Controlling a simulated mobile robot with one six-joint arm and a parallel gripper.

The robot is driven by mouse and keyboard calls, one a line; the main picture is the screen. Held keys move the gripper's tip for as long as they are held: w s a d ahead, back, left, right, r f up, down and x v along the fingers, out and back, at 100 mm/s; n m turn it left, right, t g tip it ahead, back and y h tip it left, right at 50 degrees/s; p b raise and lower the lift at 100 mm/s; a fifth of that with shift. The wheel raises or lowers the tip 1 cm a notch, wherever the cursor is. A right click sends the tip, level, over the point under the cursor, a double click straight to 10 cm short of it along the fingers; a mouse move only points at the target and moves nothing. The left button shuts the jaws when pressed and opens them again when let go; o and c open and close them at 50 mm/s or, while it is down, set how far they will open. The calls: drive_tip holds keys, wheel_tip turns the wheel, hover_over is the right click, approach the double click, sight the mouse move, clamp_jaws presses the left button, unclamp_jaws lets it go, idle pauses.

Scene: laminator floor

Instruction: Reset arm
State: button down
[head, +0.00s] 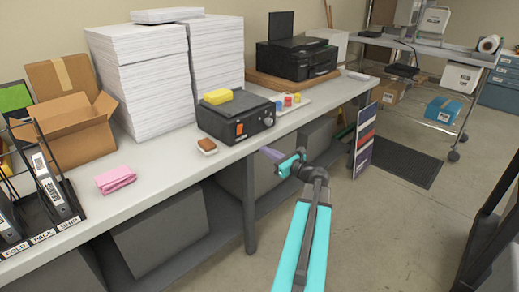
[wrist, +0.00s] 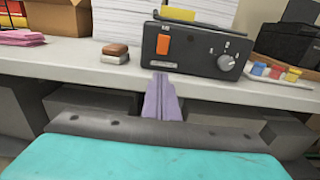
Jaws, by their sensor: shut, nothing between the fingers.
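My gripper (head: 270,153) is at the front edge of the long workbench (head: 225,163), at the end of my teal arm. Its purple-grey fingers also show in the wrist view (wrist: 162,97), closed together with nothing between them. They point toward the black laminator (head: 236,117), which has an orange switch and a dial and stands on the bench. The laminator fills the upper middle of the wrist view (wrist: 195,48).
A yellow sponge (head: 218,96) lies on the laminator. A brown block (head: 207,146) and pink cloth (head: 115,179) lie on the bench. Open floor (head: 385,215) lies right of my arm.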

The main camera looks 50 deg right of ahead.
drive_tip(key=shift+s, duration=0.6)
drive_tip(key=shift+w+a+f, duration=0.1)
